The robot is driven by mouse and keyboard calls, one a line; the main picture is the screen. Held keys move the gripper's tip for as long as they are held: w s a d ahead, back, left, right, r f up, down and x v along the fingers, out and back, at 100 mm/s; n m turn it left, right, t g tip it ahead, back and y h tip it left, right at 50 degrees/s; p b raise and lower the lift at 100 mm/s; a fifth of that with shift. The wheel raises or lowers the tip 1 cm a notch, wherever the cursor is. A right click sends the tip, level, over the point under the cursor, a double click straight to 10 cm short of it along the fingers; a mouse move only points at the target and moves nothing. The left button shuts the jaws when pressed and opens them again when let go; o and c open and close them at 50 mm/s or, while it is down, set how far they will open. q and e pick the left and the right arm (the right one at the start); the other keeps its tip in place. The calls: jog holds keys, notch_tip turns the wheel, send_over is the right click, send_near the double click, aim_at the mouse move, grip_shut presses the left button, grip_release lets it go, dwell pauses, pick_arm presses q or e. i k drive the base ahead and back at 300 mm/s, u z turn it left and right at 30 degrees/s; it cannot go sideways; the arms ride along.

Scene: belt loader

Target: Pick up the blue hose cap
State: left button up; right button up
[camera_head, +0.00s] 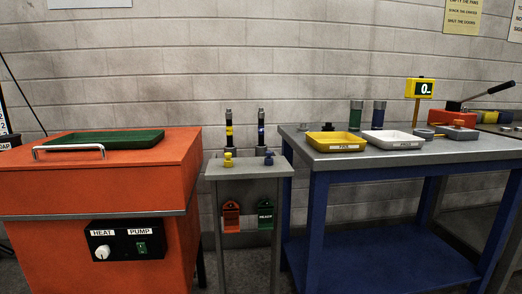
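The blue hose cap (268,158) is a small blue piece on the right side of the narrow grey stand's top (246,169). It is near the front edge, in front of the black upright hose end with a blue band (261,129). A similar yellow cap (228,159) sits to its left, in front of the upright hose end with a yellow band (229,131). Neither of my grippers is in view.
The orange machine (100,181) stands left of the stand, with a green tray (105,139) and a metal handle on top. The blue-framed workbench (310,157) is close on the right, carrying yellow (336,149) and white (393,145) trays. Red and green tags hang on the stand's front.

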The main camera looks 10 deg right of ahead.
aim_at(269, 161)
jog(key=u, duration=3.6)
jog(key=k, duration=1.55)
jog(key=z, duration=1.75)
